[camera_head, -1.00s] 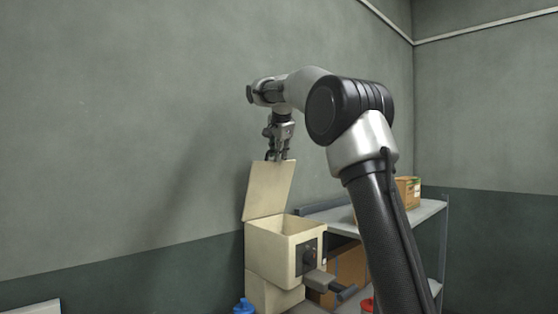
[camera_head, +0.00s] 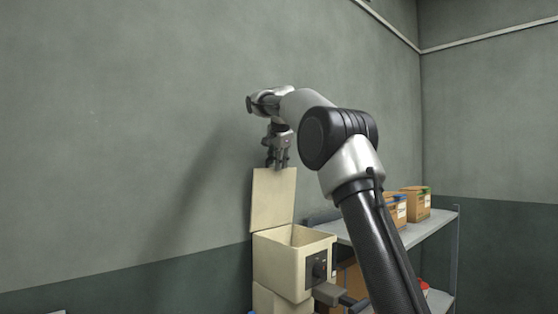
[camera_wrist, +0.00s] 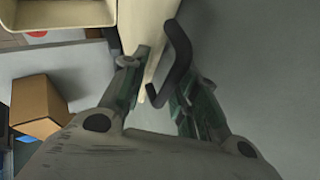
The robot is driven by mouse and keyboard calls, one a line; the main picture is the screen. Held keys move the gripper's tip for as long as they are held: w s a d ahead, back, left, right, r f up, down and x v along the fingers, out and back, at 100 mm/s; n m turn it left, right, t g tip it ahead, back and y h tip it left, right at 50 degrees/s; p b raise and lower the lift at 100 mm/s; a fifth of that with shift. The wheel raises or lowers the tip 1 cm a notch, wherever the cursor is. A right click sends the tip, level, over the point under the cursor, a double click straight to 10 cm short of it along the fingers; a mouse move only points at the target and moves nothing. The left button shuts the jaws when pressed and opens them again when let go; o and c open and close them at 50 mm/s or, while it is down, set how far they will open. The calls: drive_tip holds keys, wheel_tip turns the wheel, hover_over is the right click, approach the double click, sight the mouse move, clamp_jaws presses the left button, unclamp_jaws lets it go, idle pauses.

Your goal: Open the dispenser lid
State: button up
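The cream dispenser (camera_head: 280,262) is a box with an open top and a dark front panel. Its lid (camera_head: 273,198) stands raised at the back, close to upright. My gripper (camera_head: 277,165) points down at the lid's top edge in the head view. In the wrist view my gripper (camera_wrist: 160,92) has its fingers apart. The lid's edge (camera_wrist: 151,70) and a dark bent handle (camera_wrist: 177,62) show between the fingers. Whether a finger touches them, I cannot tell. Part of the dispenser's open box (camera_wrist: 58,27) shows at top left there.
A grey shelf (camera_head: 425,228) stands right of the dispenser with cardboard boxes (camera_head: 416,204) on it. A box (camera_wrist: 38,106) also shows in the wrist view. The wall (camera_head: 120,130) is close behind the lid. A dark crank (camera_head: 335,295) sticks out at the dispenser's front.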

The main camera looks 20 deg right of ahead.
drive_tip(key=shift+r, duration=0.15)
drive_tip(key=v, duration=1.2)
drive_tip(key=shift+s, duration=0.15)
drive_tip(key=s+d+f+n+g+y, duration=0.1)
drive_tip(key=s+f+n, duration=0.35)
drive_tip(key=s, duration=0.45)
drive_tip(key=s+f+n, duration=0.3)
drive_tip(key=s+f, duration=0.3)
drive_tip(key=s, duration=0.3)
drive_tip(key=s+f+n+g+y, duration=0.1)
drive_tip(key=s+f+n, duration=0.7)
drive_tip(key=s+f, duration=1.7)
drive_tip(key=shift+f+g, duration=0.45)
drive_tip(key=shift+g, duration=0.05)
